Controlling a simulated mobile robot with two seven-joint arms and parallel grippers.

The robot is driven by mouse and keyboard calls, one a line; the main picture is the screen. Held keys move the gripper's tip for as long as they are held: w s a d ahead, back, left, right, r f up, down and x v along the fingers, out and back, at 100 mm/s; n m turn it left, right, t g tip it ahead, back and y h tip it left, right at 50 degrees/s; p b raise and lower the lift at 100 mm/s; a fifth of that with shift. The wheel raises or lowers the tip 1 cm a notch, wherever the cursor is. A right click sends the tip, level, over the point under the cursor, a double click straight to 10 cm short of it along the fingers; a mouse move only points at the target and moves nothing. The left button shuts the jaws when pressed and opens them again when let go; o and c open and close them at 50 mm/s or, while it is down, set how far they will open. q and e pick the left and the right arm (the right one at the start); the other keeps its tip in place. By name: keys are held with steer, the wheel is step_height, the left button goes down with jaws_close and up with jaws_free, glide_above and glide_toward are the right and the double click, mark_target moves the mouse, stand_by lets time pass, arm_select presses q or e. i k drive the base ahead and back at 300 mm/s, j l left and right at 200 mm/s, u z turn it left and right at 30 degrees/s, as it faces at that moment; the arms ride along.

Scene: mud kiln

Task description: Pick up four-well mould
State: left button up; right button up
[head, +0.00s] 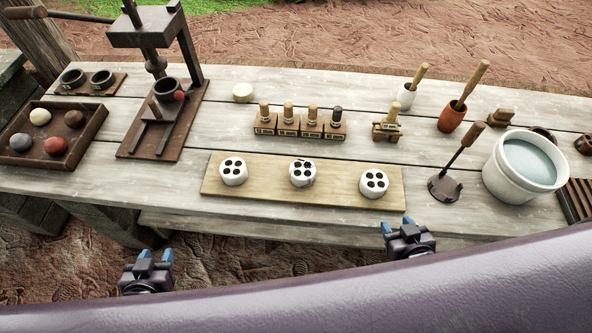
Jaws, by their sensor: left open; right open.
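My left gripper (156,255) is open and empty, in front of the table, below and left of the board. My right gripper (397,225) is open and empty near the table's front edge, just below the right block.
A press (160,115) and a tray of coloured balls (88,150) stand at left. Several wooden-handled stamps (300,125) are behind the board. A dark tool with an upright handle (445,187) and a white bucket of liquid (520,180) stand at right.

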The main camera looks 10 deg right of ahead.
mark_target(302, 171)
steer(key=j+z, duration=0.35)
steer(key=j, duration=0.3)
steer(key=j+z, duration=0.4)
steer(key=j, duration=0.3)
steer(key=k+j+z, duration=0.1)
steer(key=j+z, duration=0.25)
steer(key=j, duration=0.35)
